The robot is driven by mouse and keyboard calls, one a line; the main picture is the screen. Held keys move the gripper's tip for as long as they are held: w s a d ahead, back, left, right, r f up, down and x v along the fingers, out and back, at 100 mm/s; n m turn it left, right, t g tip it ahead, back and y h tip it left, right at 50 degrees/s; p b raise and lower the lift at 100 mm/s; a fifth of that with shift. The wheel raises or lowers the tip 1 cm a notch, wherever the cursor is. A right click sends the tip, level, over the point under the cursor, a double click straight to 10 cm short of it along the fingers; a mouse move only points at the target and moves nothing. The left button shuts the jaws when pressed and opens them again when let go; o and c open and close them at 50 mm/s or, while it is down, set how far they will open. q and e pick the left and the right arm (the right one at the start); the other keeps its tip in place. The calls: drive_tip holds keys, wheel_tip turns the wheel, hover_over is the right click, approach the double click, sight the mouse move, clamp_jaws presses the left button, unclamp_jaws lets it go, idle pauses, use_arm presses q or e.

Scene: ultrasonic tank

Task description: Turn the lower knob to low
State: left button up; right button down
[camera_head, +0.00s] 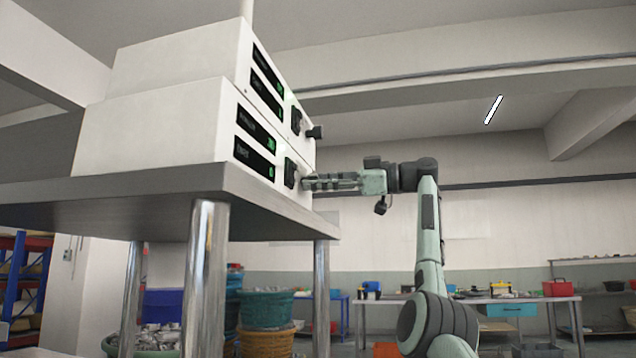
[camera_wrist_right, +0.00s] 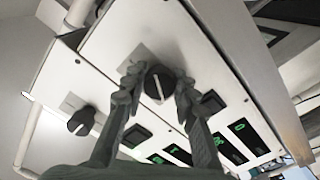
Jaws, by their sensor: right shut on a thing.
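Two white control units are stacked on a metal table. The lower unit (camera_head: 150,140) has two dark displays with green digits and a black rocker switch (camera_head: 290,173). My right gripper (camera_head: 306,183) is at the front of the lower unit. In the right wrist view its fingers (camera_wrist_right: 158,88) are shut on the black lower knob (camera_wrist_right: 160,82), one on each side. A white pointer line shows on the knob's face. The lower knob is hidden by the fingers in the head view. The upper knob (camera_head: 315,131) sticks out free above; it also shows in the right wrist view (camera_wrist_right: 82,120). My left gripper is out of view.
The upper unit (camera_head: 180,65) sits on the lower one. The metal table's edge (camera_head: 240,185) runs just below my right gripper. Baskets (camera_head: 265,310) stand behind the table, and a workbench (camera_head: 480,300) is far back. Space right of the units is open.

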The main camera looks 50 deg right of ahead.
idle(0.4)
drive_tip(key=c, duration=1.2)
unclamp_jaws()
drive_tip(key=v, duration=1.2)
